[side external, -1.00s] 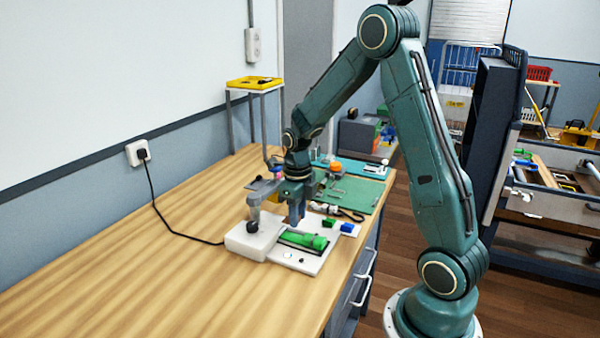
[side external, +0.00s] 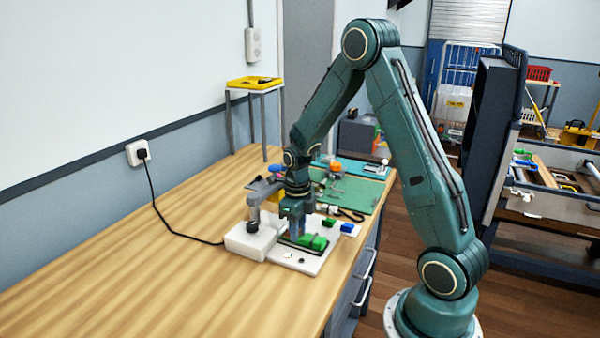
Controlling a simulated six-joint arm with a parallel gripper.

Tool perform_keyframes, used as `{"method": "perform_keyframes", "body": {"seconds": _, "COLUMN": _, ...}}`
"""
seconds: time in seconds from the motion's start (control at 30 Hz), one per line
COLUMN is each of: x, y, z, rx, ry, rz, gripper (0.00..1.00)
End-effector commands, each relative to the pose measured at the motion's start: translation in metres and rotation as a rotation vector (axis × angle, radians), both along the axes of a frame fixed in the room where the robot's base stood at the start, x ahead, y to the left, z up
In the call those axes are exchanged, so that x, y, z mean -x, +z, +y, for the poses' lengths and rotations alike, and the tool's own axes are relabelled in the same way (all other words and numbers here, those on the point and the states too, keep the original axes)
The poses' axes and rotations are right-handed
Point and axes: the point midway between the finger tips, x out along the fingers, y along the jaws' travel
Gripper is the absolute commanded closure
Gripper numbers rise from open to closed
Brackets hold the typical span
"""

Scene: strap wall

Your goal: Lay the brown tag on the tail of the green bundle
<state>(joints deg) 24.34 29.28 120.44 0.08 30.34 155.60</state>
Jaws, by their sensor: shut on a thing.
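The green bundle (side external: 318,243) lies on a white plate (side external: 312,265) beside a white block-shaped base. Part of it is hidden behind my gripper. My gripper (side external: 296,236) points down at the left part of the bundle, with its fingertips low and close to it; whether they touch it I cannot tell. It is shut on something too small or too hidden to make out. I cannot pick out the brown tag or the bundle's tail in this view.
A white base (side external: 248,240) with a grey post stands left of the plate. A small green block (side external: 329,222) and a blue block (side external: 347,228) sit at the plate's right. Dark tools and a green mat lie behind. The table's front left is clear.

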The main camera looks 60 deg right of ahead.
Motion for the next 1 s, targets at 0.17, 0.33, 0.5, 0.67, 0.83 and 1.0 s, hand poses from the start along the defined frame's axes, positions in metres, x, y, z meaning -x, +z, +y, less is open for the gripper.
{"method": "perform_keyframes", "body": {"seconds": 0.17, "x": 0.0, "y": -0.003, "z": 0.0, "rx": 0.0, "ry": 0.0, "rz": 0.001, "gripper": 0.93}}
{"method": "perform_keyframes", "body": {"seconds": 0.33, "x": 0.0, "y": -0.003, "z": 0.0, "rx": 0.0, "ry": 0.0, "rz": 0.0, "gripper": 0.51}}
{"method": "perform_keyframes", "body": {"seconds": 0.5, "x": 0.0, "y": -0.003, "z": 0.0, "rx": 0.0, "ry": 0.0, "rz": 0.0, "gripper": 0.51}}
{"method": "perform_keyframes", "body": {"seconds": 0.67, "x": 0.0, "y": -0.002, "z": 0.0, "rx": 0.0, "ry": 0.0, "rz": 0.0, "gripper": 0.51}}
{"method": "perform_keyframes", "body": {"seconds": 0.83, "x": 0.0, "y": 0.005, "z": 0.0, "rx": 0.0, "ry": 0.0, "rz": -0.001, "gripper": 0.51}}
{"method": "perform_keyframes", "body": {"seconds": 1.0, "x": -0.001, "y": 0.022, "z": 0.0, "rx": 0.001, "ry": 0.0, "rz": -0.003, "gripper": 0.51}}
